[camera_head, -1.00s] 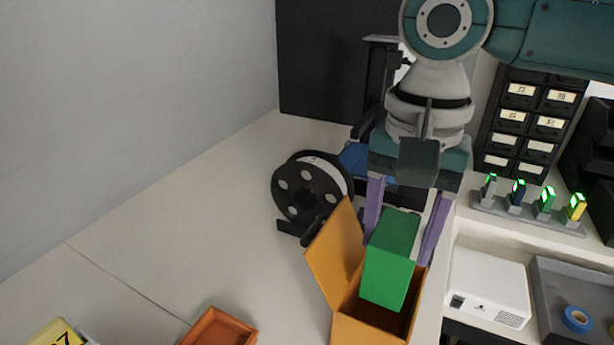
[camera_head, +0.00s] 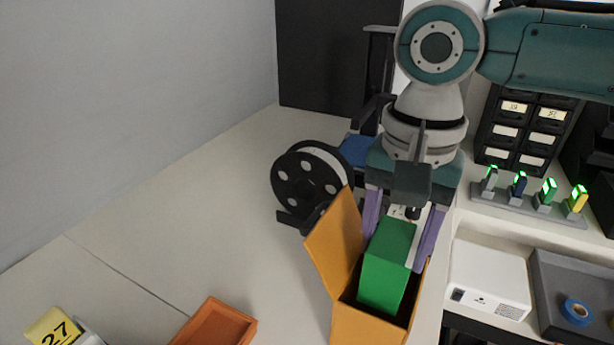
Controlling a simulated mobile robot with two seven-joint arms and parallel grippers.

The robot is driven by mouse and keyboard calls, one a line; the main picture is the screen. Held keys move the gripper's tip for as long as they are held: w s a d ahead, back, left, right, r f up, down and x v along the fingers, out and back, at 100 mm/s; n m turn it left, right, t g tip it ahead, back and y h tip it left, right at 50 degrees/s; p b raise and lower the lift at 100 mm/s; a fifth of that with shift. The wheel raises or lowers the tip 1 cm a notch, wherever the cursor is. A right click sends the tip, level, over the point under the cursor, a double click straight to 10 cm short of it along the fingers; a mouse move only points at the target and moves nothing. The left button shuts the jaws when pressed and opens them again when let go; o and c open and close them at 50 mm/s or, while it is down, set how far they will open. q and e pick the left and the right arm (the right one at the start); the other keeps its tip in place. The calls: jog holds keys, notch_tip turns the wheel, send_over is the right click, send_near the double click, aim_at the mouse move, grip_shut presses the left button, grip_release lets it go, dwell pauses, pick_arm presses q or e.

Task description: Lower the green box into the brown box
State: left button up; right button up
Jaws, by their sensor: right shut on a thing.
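My right gripper (camera_head: 396,248) points down with its two purple fingers shut on the sides of the green box (camera_head: 383,283). The green box is upright and slightly tilted in the picture. Its lower end is at the mouth of the brown box (camera_head: 366,328), with dark inside showing around it. I cannot tell exactly how deep it sits. The brown box is open, and one flap stands up and leans out to the left. The picture's bottom edge cuts off its lower part. My left gripper is not in view.
A black spool (camera_head: 309,183) stands behind the brown box to the left. A white device (camera_head: 488,279) and a grey tray (camera_head: 548,312) are at right. The left tabletop is clear.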

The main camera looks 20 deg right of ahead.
jog(key=shift+f+b, duration=0.6)
jog(key=shift+f, duration=1.1)
jog(key=o, duration=1.3)
jog(key=shift+o, duration=1.1)
notch_tip(320, 180, up, 4)
jog(key=p, duration=0.5)
jog(key=shift+r, duration=0.2)
notch_tip(320, 180, up, 7)
jog(key=p, duration=0.9)
jog(key=shift+f, duration=0.15)
